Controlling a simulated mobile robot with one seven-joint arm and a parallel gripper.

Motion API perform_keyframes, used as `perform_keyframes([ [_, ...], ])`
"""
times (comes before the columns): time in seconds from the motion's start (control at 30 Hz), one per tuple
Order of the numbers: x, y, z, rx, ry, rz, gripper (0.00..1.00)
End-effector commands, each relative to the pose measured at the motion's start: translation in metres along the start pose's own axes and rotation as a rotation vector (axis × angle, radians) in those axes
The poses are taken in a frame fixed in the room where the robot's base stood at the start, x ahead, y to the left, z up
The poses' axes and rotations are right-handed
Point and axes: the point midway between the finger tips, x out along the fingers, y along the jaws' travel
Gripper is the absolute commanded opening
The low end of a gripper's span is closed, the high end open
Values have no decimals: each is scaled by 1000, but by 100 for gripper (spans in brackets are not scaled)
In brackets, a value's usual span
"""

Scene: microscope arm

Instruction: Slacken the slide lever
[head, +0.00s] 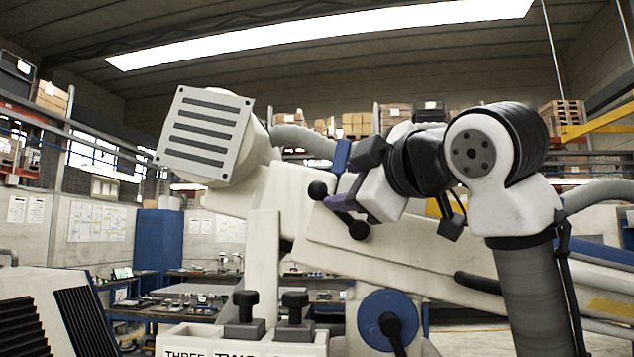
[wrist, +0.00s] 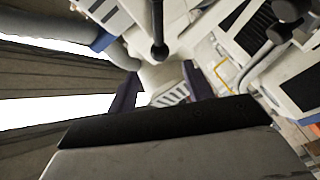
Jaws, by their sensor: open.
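A white microscope arm (head: 400,258) slopes across the head view, with a slotted box (head: 205,135) at its upper left end. A black lever with ball ends (head: 318,190) shows by my gripper; no label tells whether it is the slide lever. Its lower ball (head: 358,230) sits below the fingers. My gripper (head: 337,180) is open and empty, its dark blue fingers spread around the upper ball in the picture; contact cannot be told. In the wrist view, a black ball on a rod (wrist: 160,50) appears above the gap between my fingers (wrist: 160,90).
A blue disc with a black handle (head: 388,320) is on the lower part of the machine. Two black knobs (head: 245,306) (head: 294,304) stand on a box lettered "THREE TWO". A vented white case (head: 45,312) is at lower left. Benches (head: 185,285) stand behind.

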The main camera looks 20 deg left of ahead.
Motion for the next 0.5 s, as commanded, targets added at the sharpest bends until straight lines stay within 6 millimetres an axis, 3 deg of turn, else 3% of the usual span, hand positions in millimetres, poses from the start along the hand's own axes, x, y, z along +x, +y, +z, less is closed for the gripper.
perform_keyframes([
  [0.1, 28, 3, -2, 1, 1, -2, 51],
  [0.3, 66, 2, -2, 1, 1, -2, 51],
  [0.5, 86, 1, -1, 1, 0, 0, 51],
])
